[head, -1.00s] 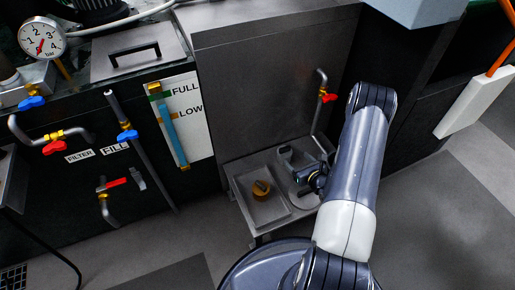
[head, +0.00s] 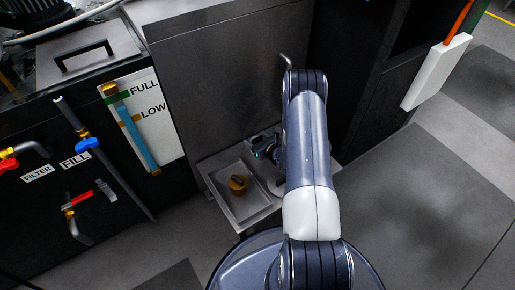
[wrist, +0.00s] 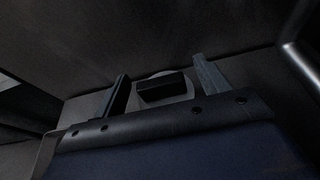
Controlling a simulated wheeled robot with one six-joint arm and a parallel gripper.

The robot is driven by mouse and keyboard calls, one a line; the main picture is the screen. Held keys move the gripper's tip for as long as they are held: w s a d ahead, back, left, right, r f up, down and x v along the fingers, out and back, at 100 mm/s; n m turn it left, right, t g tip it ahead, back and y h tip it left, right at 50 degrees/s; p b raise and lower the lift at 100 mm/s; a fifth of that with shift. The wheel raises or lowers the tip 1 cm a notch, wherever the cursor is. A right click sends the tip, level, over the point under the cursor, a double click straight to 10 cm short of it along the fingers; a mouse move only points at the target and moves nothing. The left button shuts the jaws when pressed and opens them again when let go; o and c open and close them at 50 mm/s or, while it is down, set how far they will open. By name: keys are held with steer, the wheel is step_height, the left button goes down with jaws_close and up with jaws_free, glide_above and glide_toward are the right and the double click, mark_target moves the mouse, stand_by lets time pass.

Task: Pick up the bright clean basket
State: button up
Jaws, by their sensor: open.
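A round grey metal piece (head: 276,186), possibly the basket, is at the right part of the low metal stand, mostly hidden behind my arm. I cannot tell from this little whether it is bright and clean. My gripper (head: 264,148) is at the stand's back, just above this piece. In the wrist view my gripper (wrist: 160,70) is open, its two fingers apart. A dark block (wrist: 162,88), perhaps a handle, shows between the fingers, with a paler curved shape (wrist: 166,75) behind it. I cannot tell whether the fingers touch it.
A shallow metal tray (head: 222,181) with a brass-coloured knob (head: 238,185) is left of my arm. A tall grey metal panel (head: 215,75) stands close behind. A bent pipe (head: 287,65) rises behind my arm. Open floor (head: 420,190) lies to the right.

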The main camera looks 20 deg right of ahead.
steer(key=shift+c, duration=0.3)
steer(key=c, duration=1.1)
steer(key=shift+r, duration=0.1)
step_height(320, 180, up, 10)
steer(key=p, duration=0.3)
steer(key=shift+p, duration=0.35)
steer(key=s+a+r+p, duration=0.1)
steer(key=s+a+r, duration=0.1)
steer(key=a+r, duration=0.35)
steer(key=s+a+r+n+y, duration=0.1)
steer(key=s+a+r, duration=0.15)
steer(key=r, duration=0.65)
steer(key=s+a+r+p, duration=0.15)
steer(key=a+r, duration=0.25)
steer(key=r, duration=0.4)
steer(key=r+p, duration=2.8)
steer(key=r, duration=0.1)
steer(key=shift+s+d+r+p, duration=0.15)
steer(key=shift+s+d+p, duration=0.1)
steer(key=shift+s+p, duration=0.1)
